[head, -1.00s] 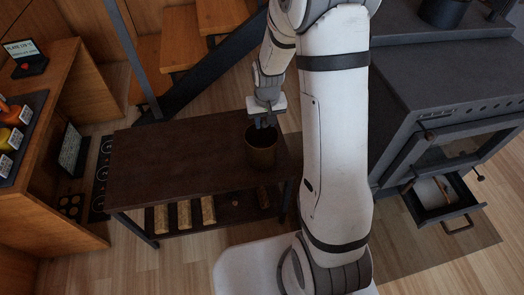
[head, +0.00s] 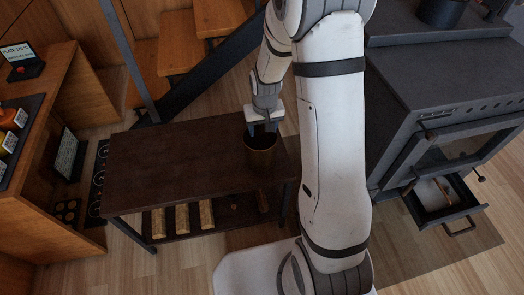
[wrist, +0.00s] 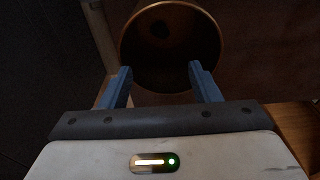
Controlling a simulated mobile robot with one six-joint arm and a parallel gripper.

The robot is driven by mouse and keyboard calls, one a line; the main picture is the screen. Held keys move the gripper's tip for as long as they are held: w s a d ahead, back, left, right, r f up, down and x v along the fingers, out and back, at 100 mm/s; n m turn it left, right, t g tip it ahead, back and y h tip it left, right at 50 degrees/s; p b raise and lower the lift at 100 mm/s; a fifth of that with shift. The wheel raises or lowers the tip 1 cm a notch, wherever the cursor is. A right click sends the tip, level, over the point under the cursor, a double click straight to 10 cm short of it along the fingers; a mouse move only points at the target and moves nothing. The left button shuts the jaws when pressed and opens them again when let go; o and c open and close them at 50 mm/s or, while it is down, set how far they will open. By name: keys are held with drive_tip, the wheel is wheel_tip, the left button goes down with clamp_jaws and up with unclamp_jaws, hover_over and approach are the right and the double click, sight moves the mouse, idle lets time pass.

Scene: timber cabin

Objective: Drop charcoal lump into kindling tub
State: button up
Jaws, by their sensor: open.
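The kindling tub (head: 261,158), a round brown metal tub, stands upright at the right end of the dark low table (head: 175,155). My gripper (head: 264,128) is over the tub's mouth, pointing down. In the wrist view, the fingers of my gripper (wrist: 160,70) are apart with nothing between them, at the near side of the tub's rim (wrist: 218,50). A small dark patch (wrist: 160,29) shows inside the tub; it looks like the charcoal lump, but the dim light hides its shape. No charcoal lump shows elsewhere.
Several pale logs (head: 182,218) lie on the table's lower shelf. A dark stove (head: 450,85) stands at the right with its lower drawer (head: 440,203) pulled out. A wooden counter (head: 50,180) is at the left. The tabletop left of the tub is clear.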

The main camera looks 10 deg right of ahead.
wheel_tip(320, 180, up, 8)
drive_tip(key=s+p, duration=0.1)
drive_tip(key=shift+p, duration=0.3)
idle(0.4)
drive_tip(key=s+r+p, duration=0.7)
drive_tip(key=s+r, duration=0.3)
drive_tip(key=r, duration=0.4)
drive_tip(key=s+r+t+p, duration=0.1)
drive_tip(key=s+r+p, duration=0.6)
drive_tip(key=s+r, duration=0.3)
drive_tip(key=v, duration=0.4)
drive_tip(key=shift+w+d+r+p, duration=0.25)
drive_tip(key=shift+d+p, duration=0.05)
drive_tip(key=shift+d, duration=0.05)
drive_tip(key=shift+s, duration=0.1)
